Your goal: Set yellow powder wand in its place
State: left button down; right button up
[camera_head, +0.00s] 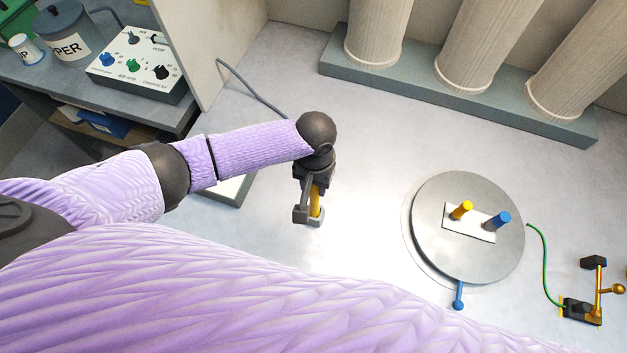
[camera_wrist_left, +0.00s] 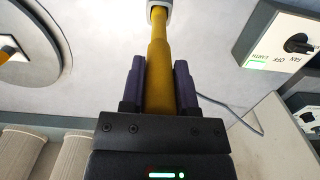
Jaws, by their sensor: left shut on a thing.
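A yellow powder wand (camera_head: 316,202) is held by my left gripper (camera_head: 308,218) over the pale floor, left of the round grey disc. In the left wrist view the yellow wand (camera_wrist_left: 159,75) runs straight between the two dark fingers (camera_wrist_left: 159,85), which are shut on it. A light grey piece (camera_wrist_left: 160,10) shows at its far end. In the head view my arm and gripper hide part of the wand. My right gripper is not in view.
A round grey disc (camera_head: 440,255) bears a white plate (camera_head: 468,228) with a yellow peg (camera_head: 461,210) and a blue peg (camera_head: 497,221). A green wire runs to a brass fixture (camera_head: 598,292) at right. Columns (camera_head: 465,50) stand behind. A control box (camera_head: 135,62) is upper left.

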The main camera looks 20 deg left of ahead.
pick_arm(q)
jog(key=shift+f+b, duration=0.4)
jog(key=shift+f, duration=0.25)
jog(key=shift+c, duration=1.4)
grip_release()
jog(key=shift+r, duration=0.1)
jog(key=r+p, duration=0.1)
jog(key=r, duration=0.4)
jog(key=r+p, duration=0.1)
jog(key=r, duration=0.3)
jog(key=shift+w+r, duration=0.2)
jog(key=shift+r, duration=0.2)
